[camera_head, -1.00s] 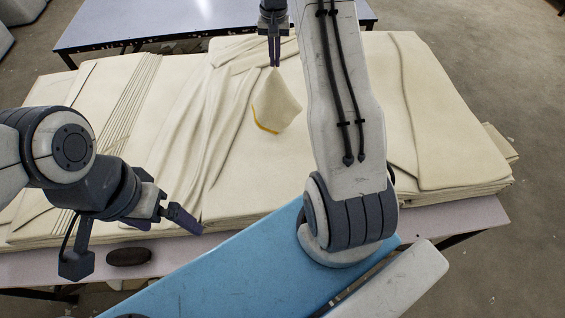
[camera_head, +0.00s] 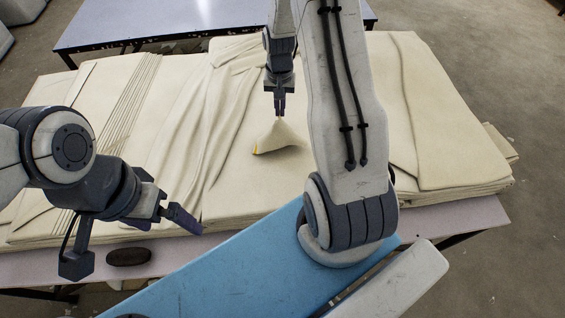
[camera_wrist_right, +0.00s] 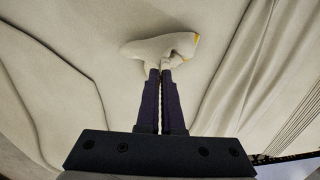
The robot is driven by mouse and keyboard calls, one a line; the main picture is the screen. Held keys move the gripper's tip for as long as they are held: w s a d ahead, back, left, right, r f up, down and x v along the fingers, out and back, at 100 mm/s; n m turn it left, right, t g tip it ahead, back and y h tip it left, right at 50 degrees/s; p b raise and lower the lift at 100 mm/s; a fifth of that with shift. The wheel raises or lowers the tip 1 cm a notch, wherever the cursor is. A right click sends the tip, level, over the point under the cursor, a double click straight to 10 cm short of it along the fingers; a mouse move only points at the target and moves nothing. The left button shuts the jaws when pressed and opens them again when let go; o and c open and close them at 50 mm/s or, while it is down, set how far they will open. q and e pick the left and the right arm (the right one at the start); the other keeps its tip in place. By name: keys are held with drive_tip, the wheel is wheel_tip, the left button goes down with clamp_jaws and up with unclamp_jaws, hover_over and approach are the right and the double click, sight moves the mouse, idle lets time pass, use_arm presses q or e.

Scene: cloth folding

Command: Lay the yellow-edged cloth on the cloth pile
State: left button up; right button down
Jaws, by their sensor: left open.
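The yellow-edged cloth (camera_head: 277,139) is small and cream, with a yellow strip on its lower left edge. Its top is pinched in my right gripper (camera_head: 280,112), and its lower part spreads at the surface of the cloth pile (camera_head: 240,190). In the right wrist view the bunched cloth (camera_wrist_right: 160,47) sits at the tips of my right gripper (camera_wrist_right: 161,72), with yellow at its right end. My left gripper (camera_head: 182,214) is open and empty over the pile's front edge, away from the cloth.
The pile of large cream cloths covers most of a pale table (camera_head: 470,216). A dark oval object (camera_head: 128,257) lies at the table's front edge. Another table (camera_head: 150,22) stands behind. The pile has folds left of the held cloth.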

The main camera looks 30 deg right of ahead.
drive_tip(key=s+a+f, duration=0.2)
drive_tip(key=s+f, duration=0.3)
drive_tip(key=s+a+f, duration=0.3)
drive_tip(key=s+f, duration=0.3)
drive_tip(key=s+a+f, duration=0.3)
drive_tip(key=s+f, duration=0.2)
drive_tip(key=s, duration=0.1)
drive_tip(key=shift+a+f, duration=0.15)
drive_tip(key=shift+f, duration=0.15)
drive_tip(key=c, duration=0.6)
unclamp_jaws()
